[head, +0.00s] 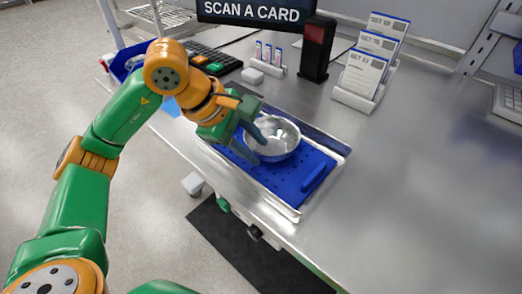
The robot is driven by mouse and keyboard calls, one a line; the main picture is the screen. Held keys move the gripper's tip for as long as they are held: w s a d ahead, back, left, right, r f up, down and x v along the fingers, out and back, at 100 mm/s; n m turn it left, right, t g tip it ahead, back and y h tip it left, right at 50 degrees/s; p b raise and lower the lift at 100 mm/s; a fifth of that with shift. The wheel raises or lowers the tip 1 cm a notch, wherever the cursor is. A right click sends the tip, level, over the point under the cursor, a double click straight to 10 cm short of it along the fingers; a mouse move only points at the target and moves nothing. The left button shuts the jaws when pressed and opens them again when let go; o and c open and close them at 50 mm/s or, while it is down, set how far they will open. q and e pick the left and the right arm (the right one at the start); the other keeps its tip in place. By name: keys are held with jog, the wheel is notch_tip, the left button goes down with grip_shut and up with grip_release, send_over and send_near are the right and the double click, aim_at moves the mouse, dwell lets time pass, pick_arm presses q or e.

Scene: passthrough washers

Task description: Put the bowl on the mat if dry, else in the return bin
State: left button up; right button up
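My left gripper (259,150) is at the bowl's left rim, pointing down to the right. Its two fingers look spread, one reaching over the rim and one at the near-left side. I cannot tell whether they touch the bowl. The gripper hides part of the left rim. No water can be made out inside the bowl at this size. My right gripper is not in view.
A blue bin (122,63) stands at the far left end of the counter. A black keypad (212,60), a card reader (318,48), a vial rack (264,67) and a card holder (362,95) stand behind the tray.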

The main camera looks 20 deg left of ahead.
pick_arm(q)
jog(key=v, duration=0.9)
jog(key=shift+a, duration=0.1)
